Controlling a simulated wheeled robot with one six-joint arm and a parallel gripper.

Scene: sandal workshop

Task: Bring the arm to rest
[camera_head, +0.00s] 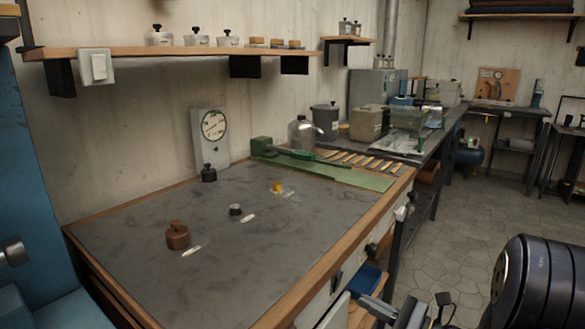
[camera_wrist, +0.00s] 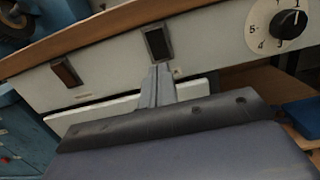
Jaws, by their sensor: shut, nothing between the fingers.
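My gripper (camera_wrist: 157,82) shows in the wrist view with its grey fingers together and nothing between them. The fingers point at the white front panel of the workbench, just below a dark rectangular switch. I cannot tell whether they touch the panel. In the head view my gripper (camera_head: 370,305) is low at the right of centre, beside the bench's front and below its top. Part of my dark arm fills the lower right corner there.
The workbench (camera_head: 130,240) has a wooden edge close by. A dial (camera_wrist: 290,22) with a black knob is on its front, upper right in the wrist view. A blue bin (camera_head: 366,279) sits under the bench. Tiled floor (camera_head: 470,210) lies open to the right.

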